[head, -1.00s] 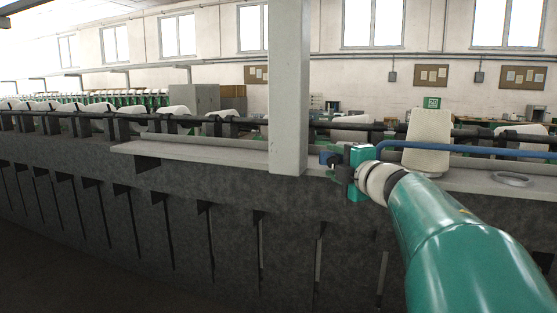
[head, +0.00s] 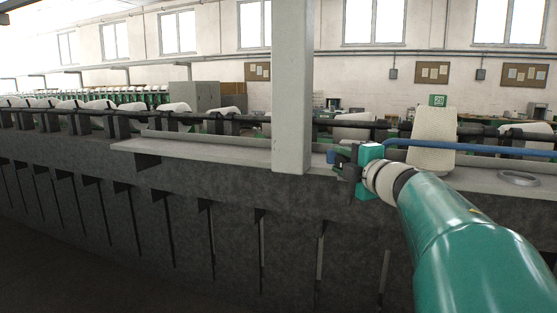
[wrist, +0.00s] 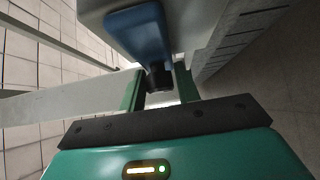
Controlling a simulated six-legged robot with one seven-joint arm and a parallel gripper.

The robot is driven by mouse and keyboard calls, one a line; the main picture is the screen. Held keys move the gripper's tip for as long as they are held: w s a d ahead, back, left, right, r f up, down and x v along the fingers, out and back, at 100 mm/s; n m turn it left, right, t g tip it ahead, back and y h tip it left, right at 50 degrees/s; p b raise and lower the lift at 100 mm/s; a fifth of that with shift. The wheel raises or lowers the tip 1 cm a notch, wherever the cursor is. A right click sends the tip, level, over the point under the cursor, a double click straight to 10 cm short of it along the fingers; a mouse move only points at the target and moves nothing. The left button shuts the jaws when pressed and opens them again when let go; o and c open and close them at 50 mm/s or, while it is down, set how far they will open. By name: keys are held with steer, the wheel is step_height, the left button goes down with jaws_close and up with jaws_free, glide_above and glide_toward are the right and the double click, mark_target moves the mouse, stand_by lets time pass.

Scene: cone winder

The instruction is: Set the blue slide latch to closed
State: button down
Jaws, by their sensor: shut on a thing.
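The blue slide latch (wrist: 140,35) shows at the top middle of the wrist view, on a grey housing. A dark knob (wrist: 157,76) sticks out from its lower end. My gripper (wrist: 158,88) has its two green fingers on either side of this knob and is shut on it. In the head view my gripper (head: 345,163) is at the ledge just right of the pale post, with a small blue part of the latch (head: 332,156) beside its fingertips. The fingers and wrist hide most of the latch there, and its slide position cannot be told.
A pale post (head: 291,90) stands close left of my gripper. A grey ledge (head: 210,153) runs along the dark machine front. A blue rail (head: 480,149) and a white cone (head: 433,135) are to the right, near my arm. A ring (head: 517,178) lies on the ledge.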

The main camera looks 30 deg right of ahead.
steer(key=s+d, duration=0.2)
steer(key=s, duration=0.1)
steer(key=shift+s+d, duration=0.2)
steer(key=shift+d, duration=0.15)
steer(key=c, duration=1.1)
jaws_free()
steer(key=shift+s+d, duration=0.1)
steer(key=shift+c, duration=0.2)
